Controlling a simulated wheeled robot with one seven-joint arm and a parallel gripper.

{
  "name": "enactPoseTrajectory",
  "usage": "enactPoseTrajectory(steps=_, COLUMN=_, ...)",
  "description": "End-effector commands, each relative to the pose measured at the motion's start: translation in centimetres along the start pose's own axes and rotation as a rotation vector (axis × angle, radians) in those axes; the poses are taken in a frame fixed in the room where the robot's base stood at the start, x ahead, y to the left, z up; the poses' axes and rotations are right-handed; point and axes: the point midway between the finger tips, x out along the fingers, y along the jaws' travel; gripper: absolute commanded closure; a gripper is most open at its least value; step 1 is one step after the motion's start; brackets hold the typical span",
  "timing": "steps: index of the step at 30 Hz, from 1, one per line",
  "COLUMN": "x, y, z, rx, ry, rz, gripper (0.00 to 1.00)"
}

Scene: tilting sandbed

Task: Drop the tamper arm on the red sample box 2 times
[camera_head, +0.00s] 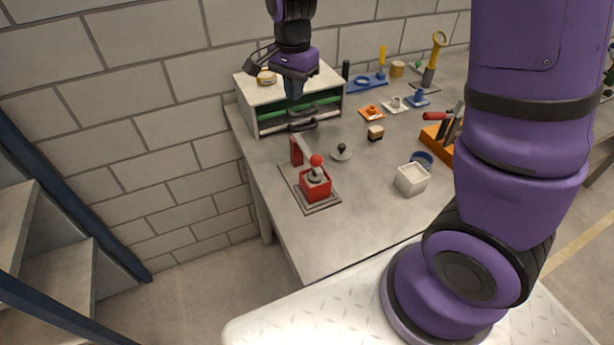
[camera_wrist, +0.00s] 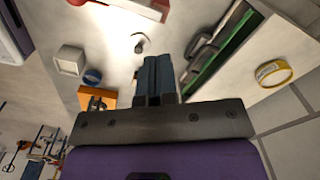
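The tamper arm (camera_head: 306,153) runs from a red post (camera_head: 296,151) to a red ball knob (camera_head: 316,160). It appears lowered, with its grey tamper head at the box top. My gripper (camera_head: 294,94) is above and behind the device, in front of the drawer cabinet. In the wrist view its fingers (camera_wrist: 158,72) are together and hold nothing. A red part of the device (camera_wrist: 157,4) is cut off at the top edge there.
The drawer cabinet (camera_head: 262,99) with a yellow ring on top stands behind, close to my gripper. A black-knobbed disc (camera_head: 341,152), a white open box (camera_head: 412,179) and an orange tool holder (camera_head: 437,146) stand right of the device. Bench space in front is clear.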

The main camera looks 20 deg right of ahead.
Motion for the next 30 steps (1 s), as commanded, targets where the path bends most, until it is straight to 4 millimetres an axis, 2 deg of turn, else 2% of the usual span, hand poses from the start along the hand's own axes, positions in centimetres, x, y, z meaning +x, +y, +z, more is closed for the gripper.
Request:
enactPoseTrajectory(steps=11, x=-0.1, y=0.0, z=0.0, rx=0.000, ry=0.000, rz=-0.001, gripper=1.00)
enactPoseTrajectory(steps=30, x=-5.4, y=0.0, z=0.0, rx=0.000, ry=0.000, rz=-0.001, gripper=1.00)
